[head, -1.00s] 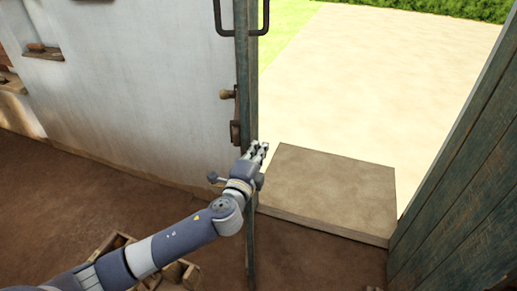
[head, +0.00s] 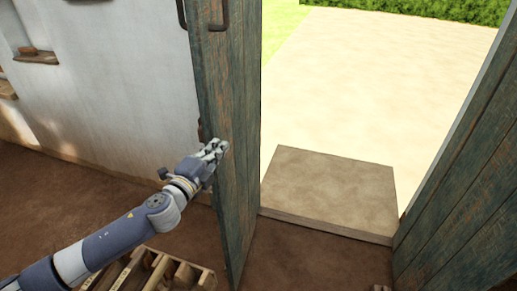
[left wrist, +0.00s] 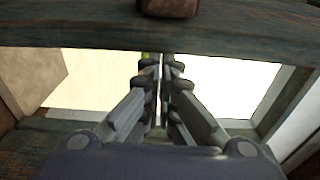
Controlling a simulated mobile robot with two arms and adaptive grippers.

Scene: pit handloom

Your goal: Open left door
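The left door (head: 237,140), weathered green-grey planks, stands swung inward at the left side of the doorway, its broad face showing. A dark bar handle (head: 205,25) is near the top of the picture. My left gripper (head: 218,148) is at the door's near edge, its fingertips overlapping the planks; I cannot tell whether they touch. In the left wrist view its fingers (left wrist: 161,90) are together with only a thin gap, and nothing shows between them. A dark wooden band (left wrist: 90,25) crosses above them. My right gripper is not in view.
The right door (head: 465,195) stands at the right of the doorway. A stone step (head: 330,190) and pale open ground lie between. A white wall (head: 110,85) is at left. A wooden crate (head: 165,270) sits on the floor below my left arm.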

